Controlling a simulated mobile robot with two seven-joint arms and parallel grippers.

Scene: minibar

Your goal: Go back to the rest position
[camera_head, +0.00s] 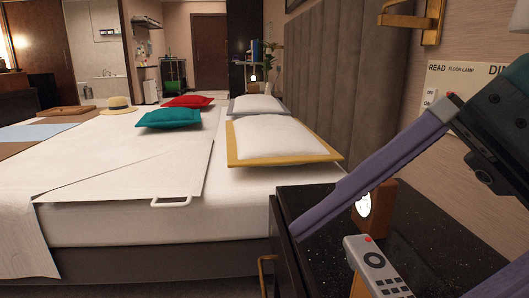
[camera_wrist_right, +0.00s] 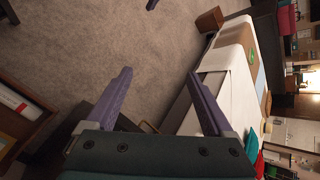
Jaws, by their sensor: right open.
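My right gripper (camera_wrist_right: 160,73) shows two purple fingers spread apart in the right wrist view, with nothing between them. In the head view one long purple finger of it slants over the dark nightstand (camera_head: 435,240) at the right, and part of a second finger shows at the lower right corner. A brown wooden block-like clock or stand (camera_head: 380,208) is partly hidden behind the finger. My left gripper is not in view.
A bed (camera_head: 120,225) with pillows (camera_head: 275,138), a teal cushion (camera_head: 170,118), a red cushion (camera_head: 188,101) and a hat (camera_head: 117,104) fills the left and middle. A wall with a brass fixture (camera_head: 430,22) is close on the right. Bare carpet (camera_wrist_right: 100,35) shows in the wrist view.

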